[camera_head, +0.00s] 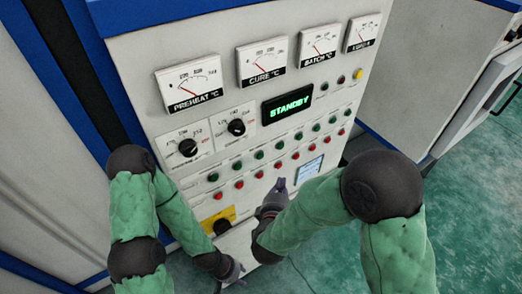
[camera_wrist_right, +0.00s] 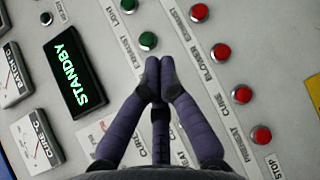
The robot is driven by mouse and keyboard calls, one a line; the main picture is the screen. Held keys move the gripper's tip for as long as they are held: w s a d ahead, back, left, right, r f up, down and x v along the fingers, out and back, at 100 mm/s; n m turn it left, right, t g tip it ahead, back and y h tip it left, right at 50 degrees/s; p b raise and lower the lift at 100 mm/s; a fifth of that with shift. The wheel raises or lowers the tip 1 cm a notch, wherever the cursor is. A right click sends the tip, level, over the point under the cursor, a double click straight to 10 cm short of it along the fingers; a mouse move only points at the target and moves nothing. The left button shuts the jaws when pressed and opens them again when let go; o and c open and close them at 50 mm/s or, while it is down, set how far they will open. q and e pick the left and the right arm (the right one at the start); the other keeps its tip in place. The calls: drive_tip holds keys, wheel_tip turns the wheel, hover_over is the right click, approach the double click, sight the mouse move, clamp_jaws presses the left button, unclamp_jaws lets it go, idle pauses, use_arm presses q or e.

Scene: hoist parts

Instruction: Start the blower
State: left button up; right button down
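The control panel (camera_head: 240,80) carries a row of green buttons above a row of red buttons. In the right wrist view, a green button (camera_wrist_right: 148,40) shows just beyond my right fingertips, and the label BLOWER (camera_wrist_right: 203,63) runs beside the red button row (camera_wrist_right: 221,52). My right gripper (camera_wrist_right: 157,66) has its fingertips together, with nothing seen between them. Its fingers hide part of the green row; contact with the panel cannot be told. In the head view, my right gripper (camera_head: 280,184) is in front of the lower panel. My left gripper (camera_head: 236,273) hangs low; its finger state is unclear.
A display (camera_head: 287,104) reads STANDBY. Several dial gauges (camera_head: 263,60) line the panel's top. Two black knobs (camera_head: 188,147) are at left. A knob on a yellow plate (camera_head: 219,222) sits low, near my left arm. Green floor (camera_head: 480,200) is clear at right.

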sight(260, 155)
drive_tip(key=shift+r, duration=0.1)
idle(0.3)
drive_tip(key=w+a, duration=0.5)
drive_tip(key=w, duration=0.2)
idle(0.4)
drive_tip(key=shift+w+a, duration=0.1)
drive_tip(key=shift+w, duration=0.1)
idle(1.2)
drive_tip(key=shift+w+a, duration=0.2)
drive_tip(key=shift+a, duration=0.05)
